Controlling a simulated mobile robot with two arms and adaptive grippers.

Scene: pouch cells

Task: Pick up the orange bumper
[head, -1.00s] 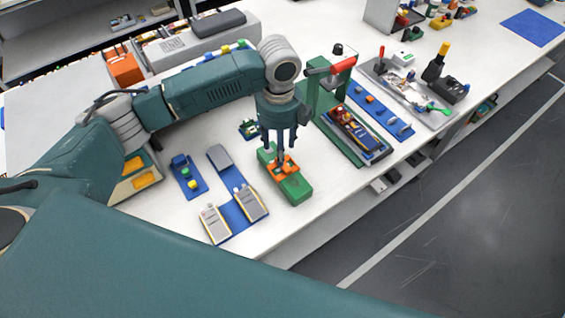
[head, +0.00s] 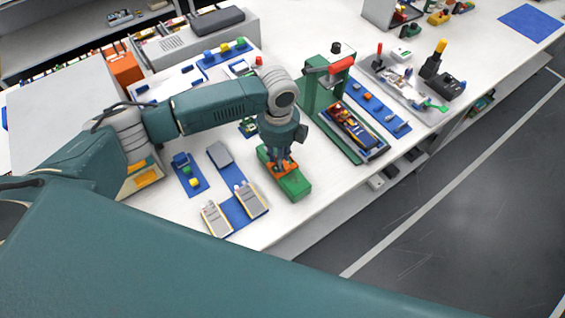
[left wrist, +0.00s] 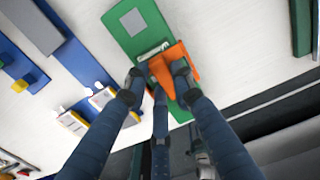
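The orange bumper (head: 291,168) sits on a green block (head: 294,187) on the white bench in the head view. In the left wrist view the orange bumper (left wrist: 187,60) lies across the green block (left wrist: 136,22). My left gripper (head: 281,162) is down over the block, its fingers at the bumper. In the left wrist view the fingertips of the left gripper (left wrist: 158,74) stand apart around part of the bumper. Whether they press on it cannot be told, and they hide part of it. My right gripper is not in view.
A green press with a red handle (head: 342,66) stands right of the block. A blue mat with grey pouch cells (head: 233,208) lies to the left. A grey tray of tools (head: 410,88) is further right. The bench's front edge is close to the block.

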